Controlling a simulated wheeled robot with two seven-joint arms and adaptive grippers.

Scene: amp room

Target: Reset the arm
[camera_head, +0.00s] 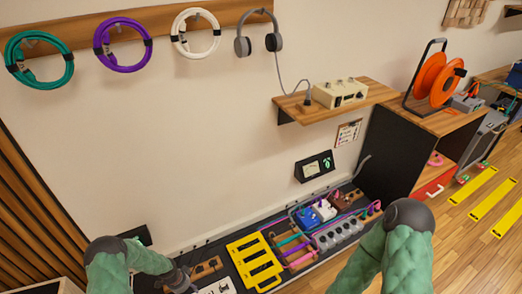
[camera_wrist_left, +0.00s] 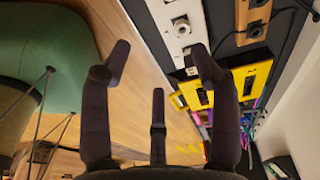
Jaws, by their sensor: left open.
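My left arm (camera_head: 108,265) comes in at the bottom left in the head view. Its gripper (camera_head: 182,280) is low beside the pedal board, partly cut off by the bottom edge. In the left wrist view my left gripper (camera_wrist_left: 160,65) has its dark fingers spread, with nothing between them. My right arm (camera_head: 395,250) is bent at the bottom right in the head view. Its gripper is outside the frame.
A yellow slotted bracket (camera_head: 255,262) and several pedals and cables lie on a dark board along the wall. A black cabinet (camera_head: 390,155) stands to the right. Coiled cables (camera_head: 123,42) and headphones (camera_head: 257,40) hang above. A wooden shelf (camera_head: 375,95) juts from the wall.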

